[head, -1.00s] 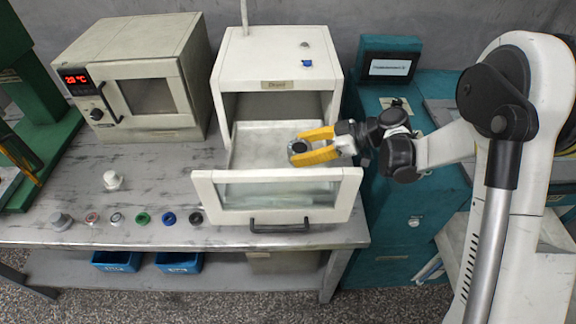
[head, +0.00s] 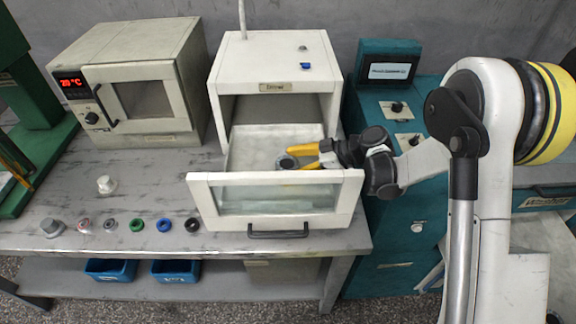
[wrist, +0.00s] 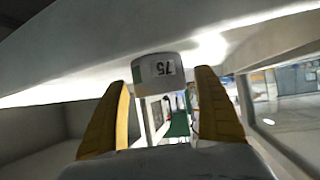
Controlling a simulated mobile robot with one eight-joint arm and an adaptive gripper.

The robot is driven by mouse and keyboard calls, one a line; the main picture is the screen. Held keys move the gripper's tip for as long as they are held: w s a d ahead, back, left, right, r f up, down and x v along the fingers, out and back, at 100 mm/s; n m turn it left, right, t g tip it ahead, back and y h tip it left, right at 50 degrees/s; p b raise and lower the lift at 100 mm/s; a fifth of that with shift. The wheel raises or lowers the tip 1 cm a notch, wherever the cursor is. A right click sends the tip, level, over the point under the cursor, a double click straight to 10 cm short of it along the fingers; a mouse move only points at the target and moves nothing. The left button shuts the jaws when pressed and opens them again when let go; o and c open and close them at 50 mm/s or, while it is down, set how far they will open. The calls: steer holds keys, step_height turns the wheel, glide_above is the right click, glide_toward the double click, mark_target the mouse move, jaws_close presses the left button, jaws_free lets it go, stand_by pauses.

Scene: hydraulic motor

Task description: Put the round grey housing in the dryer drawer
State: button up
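The round grey housing (head: 287,161) is inside the pulled-out dryer drawer (head: 276,203), just left of my fingertips in the head view. It appears to rest on the drawer floor, though the drawer front hides its lower edge. My gripper (head: 303,157) reaches into the drawer from the right, its yellow fingers low. In the wrist view the housing (wrist: 158,72), marked with a dark number, is just ahead of the fingertips. The fingers (wrist: 162,84) are spread, with a visible gap on the right side of the housing. The white dryer (head: 272,60) stands behind the drawer.
A small oven (head: 130,85) with a red display stands left of the dryer. A white knob-like part (head: 106,185) and a row of small parts (head: 136,225) lie on the bench at left. A teal cabinet (head: 395,220) is at right. The drawer walls surround my gripper closely.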

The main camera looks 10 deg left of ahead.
steer(key=shift+r, duration=0.15)
steer(key=p+v, duration=0.3)
steer(key=v, duration=0.9)
stand_by(1.0)
